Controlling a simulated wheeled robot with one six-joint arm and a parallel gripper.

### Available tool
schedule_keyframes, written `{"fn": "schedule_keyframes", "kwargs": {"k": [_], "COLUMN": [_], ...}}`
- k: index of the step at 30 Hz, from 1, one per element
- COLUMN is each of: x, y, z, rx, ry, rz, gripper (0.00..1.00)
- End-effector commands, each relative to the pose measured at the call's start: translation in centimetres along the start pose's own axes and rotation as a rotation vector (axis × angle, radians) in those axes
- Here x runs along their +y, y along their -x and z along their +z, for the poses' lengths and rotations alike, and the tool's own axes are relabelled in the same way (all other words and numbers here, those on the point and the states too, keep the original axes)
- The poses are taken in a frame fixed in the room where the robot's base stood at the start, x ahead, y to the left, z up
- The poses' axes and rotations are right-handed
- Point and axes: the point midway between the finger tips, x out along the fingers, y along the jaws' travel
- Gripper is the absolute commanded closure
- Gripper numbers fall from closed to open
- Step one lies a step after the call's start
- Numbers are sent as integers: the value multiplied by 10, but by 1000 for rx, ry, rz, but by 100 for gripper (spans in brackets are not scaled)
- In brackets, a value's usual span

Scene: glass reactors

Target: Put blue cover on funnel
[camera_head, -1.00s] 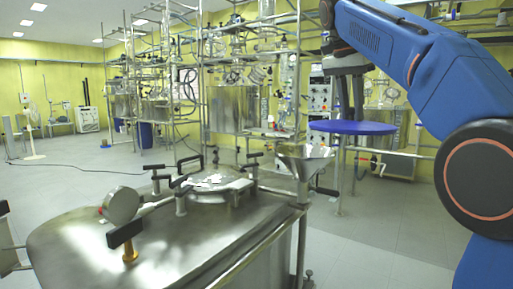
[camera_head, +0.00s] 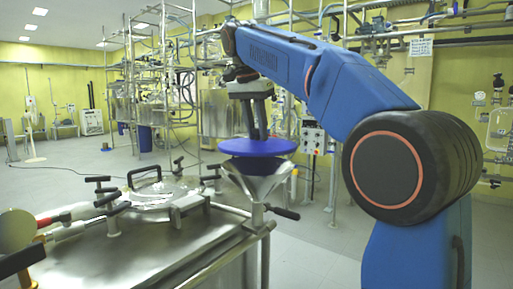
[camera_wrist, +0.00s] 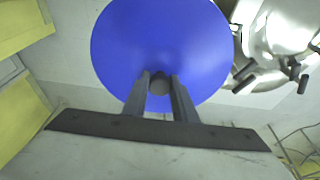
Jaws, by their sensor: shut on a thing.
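The blue cover (camera_head: 256,147) is a flat round disc, held level. My gripper (camera_head: 254,133) is shut on the knob in its middle. In the wrist view, the fingers of my gripper (camera_wrist: 159,85) pinch the dark round knob of the blue cover (camera_wrist: 160,40). The steel funnel (camera_head: 257,183) is in the head view, at the corner of the steel vessel. The cover appears right above the funnel mouth and overlaps its far rim in the picture. I cannot tell whether they touch. The funnel is not clearly seen in the wrist view.
The steel vessel (camera_head: 170,250) has a round lid with clamps and handles, and a black-handled valve (camera_head: 285,212) sticks out below the funnel. Steel racks with reactors (camera_head: 215,105) stand behind. The grey floor (camera_head: 70,175) at the left is open.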

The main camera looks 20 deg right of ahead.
Motion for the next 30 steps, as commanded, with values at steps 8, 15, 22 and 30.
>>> {"fn": "schedule_keyframes", "kwargs": {"k": [8, 15, 22, 30], "x": [1, 0, 0, 0], "y": [-22, -44, -45, -48], "z": [6, 12, 12, 13], "rx": [0, 0, 0, 0], "ry": [0, 0, 0, 0], "rz": [1, 0, -1, -1], "gripper": [100, 100, 100, 56]}}
